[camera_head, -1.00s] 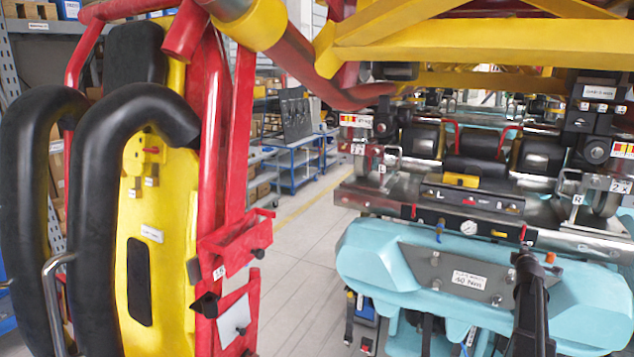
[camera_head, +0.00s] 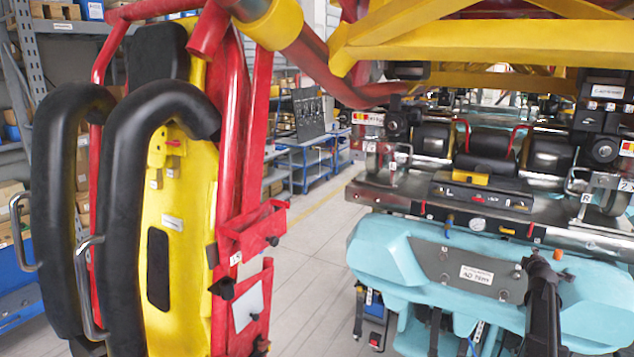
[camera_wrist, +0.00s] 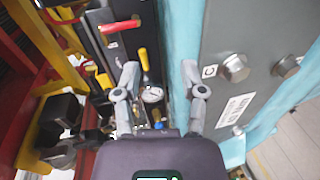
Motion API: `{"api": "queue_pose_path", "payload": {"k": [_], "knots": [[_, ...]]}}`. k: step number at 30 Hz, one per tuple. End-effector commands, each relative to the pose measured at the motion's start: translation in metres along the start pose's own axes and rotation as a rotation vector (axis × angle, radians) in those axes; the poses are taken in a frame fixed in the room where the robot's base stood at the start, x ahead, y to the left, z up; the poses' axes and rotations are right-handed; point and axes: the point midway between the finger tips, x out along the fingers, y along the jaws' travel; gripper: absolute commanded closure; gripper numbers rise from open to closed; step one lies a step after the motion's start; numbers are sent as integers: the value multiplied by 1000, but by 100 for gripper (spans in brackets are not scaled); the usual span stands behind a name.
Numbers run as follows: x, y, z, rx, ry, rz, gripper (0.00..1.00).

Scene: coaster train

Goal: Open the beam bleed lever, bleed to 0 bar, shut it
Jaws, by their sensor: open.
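A dark strip on the beam carries a round white pressure gauge (camera_head: 478,224), which also shows in the wrist view (camera_wrist: 153,94). A small blue lever (camera_head: 447,222) sits left of the gauge in the head view. In the wrist view a yellow lever (camera_wrist: 143,58) stands above the gauge and a red handle (camera_wrist: 120,25) is farther up. I cannot tell which lever is the bleed lever, nor read the gauge. My gripper (camera_wrist: 160,72) is open and empty, its fingers spread on either side of the gauge area. In the head view its fingertips are not clear.
A grey plate (camera_head: 440,264) with bolts and a torque label is fixed on the light blue body (camera_head: 385,260) below the strip. A yellow and red seat with black restraints (camera_head: 170,130) stands at left. Yellow frame bars (camera_head: 480,42) cross above. Clear floor lies between.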

Motion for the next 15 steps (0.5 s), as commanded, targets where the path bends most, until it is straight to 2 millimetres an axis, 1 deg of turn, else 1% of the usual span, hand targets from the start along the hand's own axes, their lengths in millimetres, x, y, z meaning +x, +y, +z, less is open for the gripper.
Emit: {"api": "queue_pose_path", "payload": {"k": [4, 9, 15], "knots": [[-3, -10, -13, 21, 18, -21, 47], [-10, -27, -34, 63, 47, -62, 47], [-25, -61, -73, 142, 95, -147, 47]]}}
